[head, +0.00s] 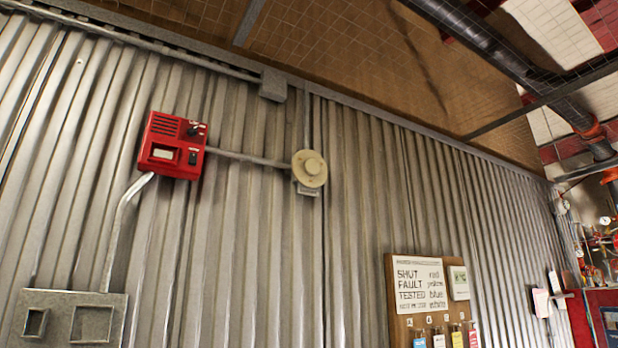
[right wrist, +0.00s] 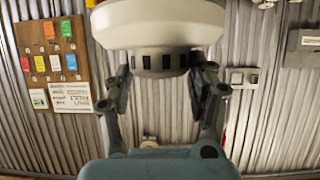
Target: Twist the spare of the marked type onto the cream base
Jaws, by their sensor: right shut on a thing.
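The round cream base (head: 309,168) is fixed to the corrugated wall in the head view, on a small grey box at the end of a conduit. Its face shows no detector head on it, only a raised round centre. My right gripper (right wrist: 160,66) is shut on a white spare detector (right wrist: 158,28) with a ring of dark slots, seen in the right wrist view. Its top is cut off by the frame edge, and any type mark is not visible. The detector is apart from the wall. My left gripper is in neither view.
A red box (head: 173,146) is on the wall left of the base. A notice board (head: 390,300) with coloured tags hangs lower right; it also shows in the wrist view (right wrist: 47,85). A grey metal box (head: 72,318) is lower left. Pipes run overhead at right.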

